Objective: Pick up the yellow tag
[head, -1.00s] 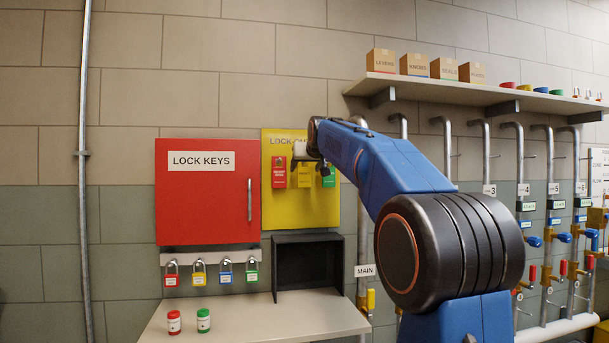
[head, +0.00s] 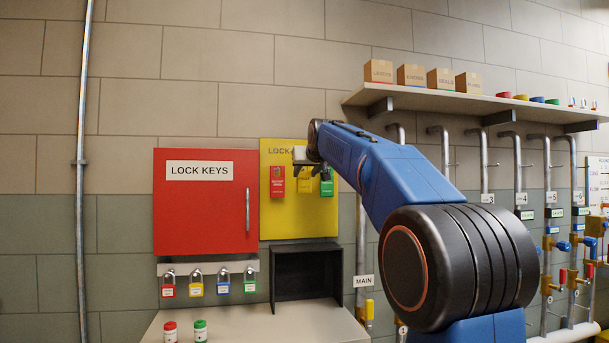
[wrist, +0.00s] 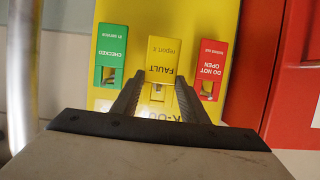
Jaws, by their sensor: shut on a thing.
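The yellow tag (wrist: 163,62), marked FAULT, appears upside down in the wrist view, at the front of the yellow lock-out board (head: 285,226). It also shows in the head view (head: 304,185), partly covered by my gripper. My gripper (wrist: 160,80) has one finger on each side of the yellow tag and is shut on it. In the wrist view a green CHECKED tag (wrist: 110,50) is on the left and a red DO NOT OPEN tag (wrist: 210,62) on the right, both apart from the fingers. I cannot tell whether the yellow tag touches the board.
A red LOCK KEYS cabinet (head: 205,210) stands left of the board. Several padlocks (head: 196,284) hang below it. A black open box (head: 306,248) and two small jars (head: 200,330) are on the counter (head: 245,325). Pipes and a shelf (head: 450,100) are at right.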

